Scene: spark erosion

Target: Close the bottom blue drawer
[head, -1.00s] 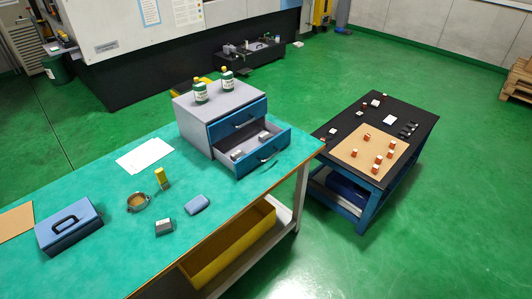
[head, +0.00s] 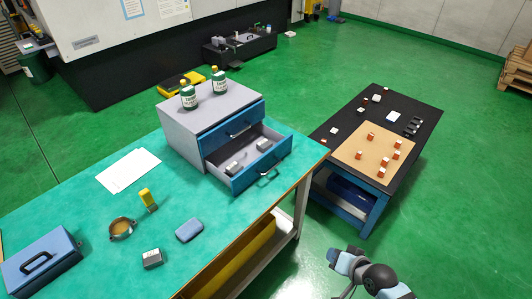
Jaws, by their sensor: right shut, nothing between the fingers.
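A grey cabinet (head: 176,128) with two blue-fronted drawers stands at the far right part of the green-topped bench. The bottom blue drawer (head: 262,168) is pulled out, with a few small grey blocks inside and a dark handle on its front. The top blue drawer (head: 231,127) is shut. My right gripper (head: 338,262) shows at the lower right, off the bench edge and well apart from the drawer. It is shut and holds nothing. My left gripper is not in view.
Two green bottles (head: 189,97) stand on the cabinet. A black-topped table (head: 345,117) with small parts stands at right. Green floor lies between.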

